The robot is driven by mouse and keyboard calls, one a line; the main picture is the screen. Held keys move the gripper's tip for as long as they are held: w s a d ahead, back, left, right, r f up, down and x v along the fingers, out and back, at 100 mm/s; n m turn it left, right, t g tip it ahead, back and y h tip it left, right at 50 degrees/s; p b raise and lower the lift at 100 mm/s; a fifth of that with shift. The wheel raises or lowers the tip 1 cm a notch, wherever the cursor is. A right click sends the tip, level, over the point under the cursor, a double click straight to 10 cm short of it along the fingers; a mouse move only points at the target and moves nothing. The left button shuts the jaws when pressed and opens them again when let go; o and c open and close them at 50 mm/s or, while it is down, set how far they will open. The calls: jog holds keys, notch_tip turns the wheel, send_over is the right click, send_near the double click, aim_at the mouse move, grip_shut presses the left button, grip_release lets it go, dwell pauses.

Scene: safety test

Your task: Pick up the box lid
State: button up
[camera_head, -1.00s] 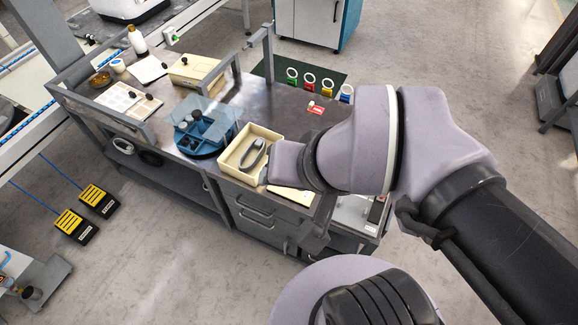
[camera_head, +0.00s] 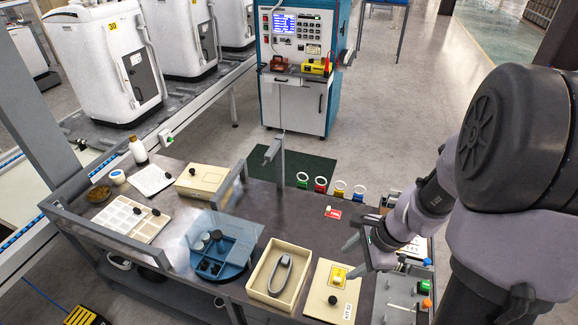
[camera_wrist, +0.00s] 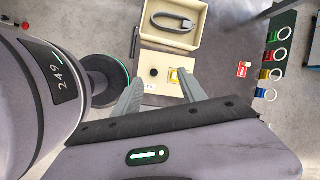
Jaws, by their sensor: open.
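The box lid (camera_head: 318,288) is a flat cream panel with a black knob (camera_head: 332,300) and a yellow label. It lies on the grey bench, just right of the open cream box (camera_head: 257,289), which holds a grey looped object (camera_head: 281,273). The lid also shows in the wrist view (camera_wrist: 164,62), with its knob (camera_wrist: 154,73) between the finger directions. My gripper (camera_head: 353,257) is open and empty, above and to the right of the lid in the head view.
A blue round tray (camera_head: 235,262) with a clear cover stands left of the box. A closed cream box (camera_head: 203,178) sits farther back. Coloured rings (camera_head: 320,184) line the back edge, near a red tag (camera_head: 333,213). A panel with coloured knobs (camera_head: 405,292) is at right.

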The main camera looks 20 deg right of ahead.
jog(key=s+d+f+m, duration=0.3)
jog(key=d+f+m, duration=0.2)
jog(key=f, duration=0.3)
jog(key=b, duration=0.6)
send_over(333, 299)
jog(key=s+d, duration=0.2)
jog(key=shift+g, duration=0.3)
notch_tip(333, 299, down, 10)
jog(key=shift+d+r, duration=0.1)
jog(key=shift+d, duration=0.05)
jog(key=b+x, duration=0.3)
jog(key=x, duration=0.3)
jog(key=shift+w, duration=0.2)
jog(key=shift+r, duration=0.15)
grip_shut()
